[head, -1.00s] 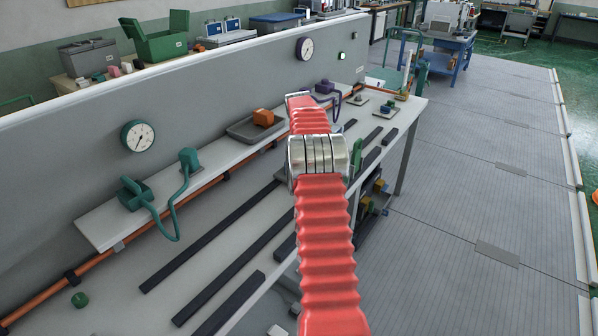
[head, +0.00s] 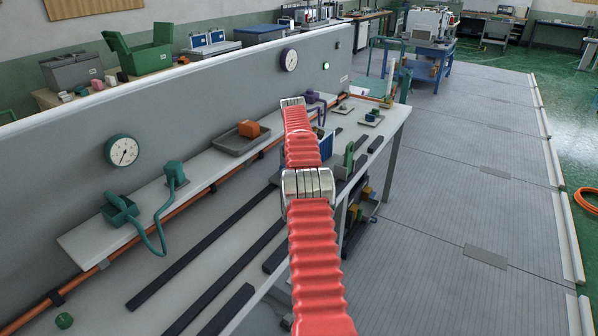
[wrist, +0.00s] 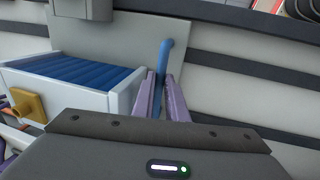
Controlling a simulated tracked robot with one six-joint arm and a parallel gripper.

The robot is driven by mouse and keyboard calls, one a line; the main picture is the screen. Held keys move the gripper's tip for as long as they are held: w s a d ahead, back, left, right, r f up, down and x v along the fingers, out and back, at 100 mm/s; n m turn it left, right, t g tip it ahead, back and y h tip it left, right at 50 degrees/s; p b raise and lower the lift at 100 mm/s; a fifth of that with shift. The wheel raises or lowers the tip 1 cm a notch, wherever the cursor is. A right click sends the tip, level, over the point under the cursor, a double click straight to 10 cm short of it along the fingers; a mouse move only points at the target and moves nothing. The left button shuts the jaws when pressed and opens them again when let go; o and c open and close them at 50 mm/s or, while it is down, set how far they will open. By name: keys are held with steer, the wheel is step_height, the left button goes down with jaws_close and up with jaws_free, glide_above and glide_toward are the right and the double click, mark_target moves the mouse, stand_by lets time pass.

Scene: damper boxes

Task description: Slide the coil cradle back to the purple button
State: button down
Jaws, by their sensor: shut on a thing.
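In the wrist view, the purple fingers of my gripper (wrist: 161,88) are shut on an upright blue handle (wrist: 165,55) with a bent top. The coil cradle (wrist: 120,98), a pale box with a ribbed blue coil (wrist: 72,70) inside, stands left of the fingers. A yellow knob (wrist: 27,105) is on its near side. In the head view my red arm hides the gripper and most of the cradle; a blue part (head: 325,143) shows beside the arm. A purple fitting (head: 313,97) with a hose is at the far end; I cannot make out a purple button.
Dark rails (head: 205,248) run along the bench. A wall shelf holds a grey tray (head: 232,139) with an orange block (head: 249,129) and a green fitting (head: 120,210) with a hose. A green knob (head: 64,320) is at the near left.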

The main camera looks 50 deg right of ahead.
steer(key=shift+s+f, duration=0.1)
steer(key=shift+s, duration=0.05)
steer(key=c, duration=1.8)
jaws_free()
steer(key=shift+o, duration=0.2)
step_height(320, 180, up, 12)
steer(key=a, duration=0.2)
steer(key=shift+a+f, duration=0.15)
steer(key=shift+a, duration=0.05)
steer(key=shift+s, duration=0.1)
